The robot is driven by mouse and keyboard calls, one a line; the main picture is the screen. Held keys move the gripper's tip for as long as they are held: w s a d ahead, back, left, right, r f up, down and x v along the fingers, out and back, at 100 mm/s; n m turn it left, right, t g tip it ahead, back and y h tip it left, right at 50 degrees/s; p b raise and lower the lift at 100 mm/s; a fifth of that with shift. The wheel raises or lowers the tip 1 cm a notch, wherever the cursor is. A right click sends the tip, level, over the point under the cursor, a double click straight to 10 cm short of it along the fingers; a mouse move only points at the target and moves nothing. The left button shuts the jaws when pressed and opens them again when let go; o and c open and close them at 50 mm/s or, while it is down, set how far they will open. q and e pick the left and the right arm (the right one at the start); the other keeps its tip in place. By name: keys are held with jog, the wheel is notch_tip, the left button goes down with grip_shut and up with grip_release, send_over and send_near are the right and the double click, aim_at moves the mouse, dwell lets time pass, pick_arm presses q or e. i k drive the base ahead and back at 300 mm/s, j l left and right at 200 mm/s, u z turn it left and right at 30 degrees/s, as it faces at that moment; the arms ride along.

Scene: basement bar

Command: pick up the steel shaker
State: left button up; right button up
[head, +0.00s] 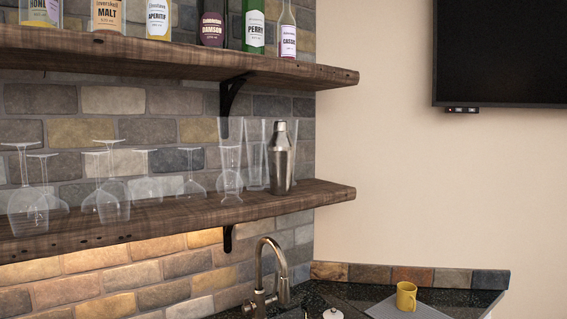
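The steel shaker (281,160) stands upright near the right end of the lower wooden shelf (190,215). It is silver with a narrower domed cap. Clear tall glasses (256,158) stand just to its left and partly behind it. Neither of my grippers is in the head view.
Upside-down stemmed glasses (107,185) line the lower shelf to the left. Several bottles (255,28) stand on the upper shelf (180,62). Below are a curved faucet (268,270) and a yellow mug (406,296) on a grey mat (385,311). Space right of the shelf is clear.

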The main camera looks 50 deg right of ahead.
aim_at(281, 150)
jog(key=z, duration=1.5)
jog(key=i+l, duration=0.15)
jog(key=l, duration=0.15)
jog(key=i+l, duration=0.15)
jog(key=l, duration=0.15)
jog(key=i+l+u, duration=0.1)
jog(key=l, duration=0.2)
